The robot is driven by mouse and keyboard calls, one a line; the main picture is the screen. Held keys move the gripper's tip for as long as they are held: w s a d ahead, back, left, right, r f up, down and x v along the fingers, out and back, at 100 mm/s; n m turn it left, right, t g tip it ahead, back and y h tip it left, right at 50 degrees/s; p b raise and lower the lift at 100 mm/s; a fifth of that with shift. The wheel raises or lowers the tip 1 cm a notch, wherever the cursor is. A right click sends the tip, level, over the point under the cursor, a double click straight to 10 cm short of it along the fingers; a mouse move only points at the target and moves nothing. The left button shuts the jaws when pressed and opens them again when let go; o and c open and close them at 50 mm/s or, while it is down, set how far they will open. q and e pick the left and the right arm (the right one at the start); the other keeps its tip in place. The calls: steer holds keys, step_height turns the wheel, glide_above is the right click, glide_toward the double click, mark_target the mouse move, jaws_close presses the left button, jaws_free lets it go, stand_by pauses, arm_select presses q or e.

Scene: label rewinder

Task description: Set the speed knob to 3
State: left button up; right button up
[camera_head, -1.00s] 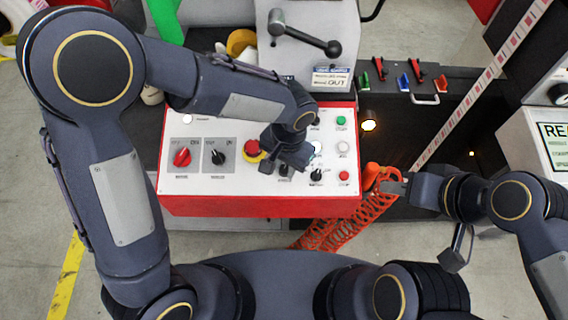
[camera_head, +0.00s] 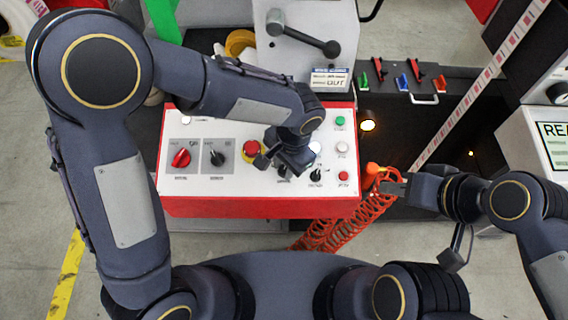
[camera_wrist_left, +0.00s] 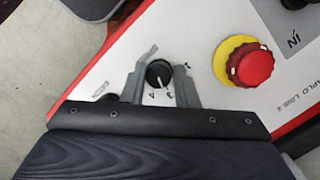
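The speed knob (camera_wrist_left: 158,73) is a small black dial with a white pointer line. In the left wrist view the pointer aims down, between the printed 4 and 3 and closer to the 3. My left gripper (camera_wrist_left: 160,80) has one finger on each side of the knob, with narrow gaps showing; I see no clear contact. In the head view my left gripper (camera_head: 277,162) is low over the red-edged control panel (camera_head: 200,207) and hides most of the knob. My right gripper (camera_head: 393,188) is beside the orange coiled hose; its finger opening is unclear.
A red emergency stop on a yellow ring (camera_wrist_left: 249,64) is close to the right of the knob in the left wrist view. Other panel controls include a red selector (camera_head: 181,158) and a black selector (camera_head: 218,158). The orange coiled hose (camera_head: 345,222) hangs right of the panel.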

arm_select(q)
steer(key=o, duration=0.4)
steer(key=shift+o, duration=0.2)
steer(key=r, duration=0.5)
steer(key=d+r, duration=0.1)
steer(key=r, duration=0.1)
steer(key=shift+s+r, duration=0.1)
steer(key=shift+r, duration=0.3)
steer(key=a+r+n+h, duration=0.2)
steer(key=a+r+n, duration=0.15)
steer(key=a, duration=0.45)
steer(key=s+a+r+n+t+h, duration=0.1)
steer(key=s+a+n+t+h, duration=0.2)
steer(key=s+a, duration=0.9)
steer(key=a+n+t, duration=0.1)
steer(key=n+t, duration=0.1)
steer(key=n, duration=0.2)
steer(key=shift+a+r+n, duration=0.15)
steer(key=shift+a+n, duration=0.15)
steer(key=shift+n, duration=0.05)
